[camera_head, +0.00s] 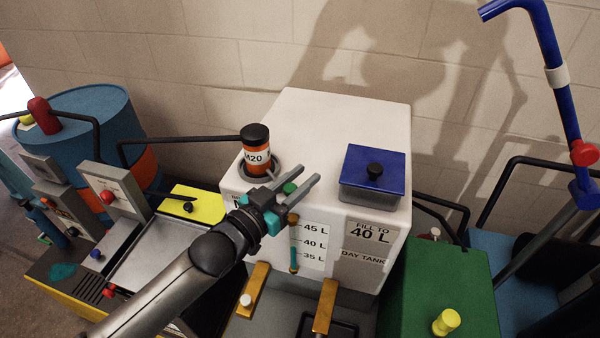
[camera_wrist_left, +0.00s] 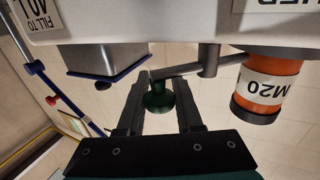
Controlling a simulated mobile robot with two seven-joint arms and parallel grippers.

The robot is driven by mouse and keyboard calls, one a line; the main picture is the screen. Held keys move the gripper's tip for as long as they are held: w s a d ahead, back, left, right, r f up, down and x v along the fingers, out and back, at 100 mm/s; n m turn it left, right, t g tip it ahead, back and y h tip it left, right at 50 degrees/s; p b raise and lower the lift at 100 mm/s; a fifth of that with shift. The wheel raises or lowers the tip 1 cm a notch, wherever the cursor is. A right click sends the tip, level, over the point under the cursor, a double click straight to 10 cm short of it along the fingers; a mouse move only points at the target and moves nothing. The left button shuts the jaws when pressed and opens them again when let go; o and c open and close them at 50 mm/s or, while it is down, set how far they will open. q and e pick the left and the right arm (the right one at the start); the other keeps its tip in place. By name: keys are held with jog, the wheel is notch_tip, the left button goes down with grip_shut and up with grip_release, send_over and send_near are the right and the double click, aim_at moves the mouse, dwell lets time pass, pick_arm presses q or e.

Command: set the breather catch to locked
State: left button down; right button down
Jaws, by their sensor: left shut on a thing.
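The breather is an orange cylinder with a black cap and an M20 label (camera_head: 256,150), upright on the white tank. It shows upside down in the left wrist view (camera_wrist_left: 268,85). The catch is a grey bar (camera_wrist_left: 185,68) running from a short post beside the breather to a green knob (camera_wrist_left: 158,98). The knob also shows in the head view (camera_head: 290,188). My left gripper (camera_head: 312,170) has its two fingers around the green knob, shut on it. I cannot read any catch marking. My right gripper is not in view.
A blue-lidded box (camera_head: 374,170) with a black knob sits on the white tank (camera_head: 320,115), right of my gripper. A level gauge (camera_head: 294,250) is on its front. A blue drum (camera_head: 85,125) stands left, a green cabinet (camera_head: 440,285) right. Black hoses flank the tank.

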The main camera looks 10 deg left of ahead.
pick_arm(q)
jog(key=shift+w, duration=0.1)
dwell(0.4)
jog(key=c, duration=0.6)
grip_release()
jog(key=v, duration=1.5)
jog(key=shift+s+d+b, duration=0.2)
jog(key=shift+s+b, duration=0.05)
jog(key=shift+b, duration=0.1)
jog(key=shift+n+y, duration=0.3)
jog(key=shift+y, duration=0.1)
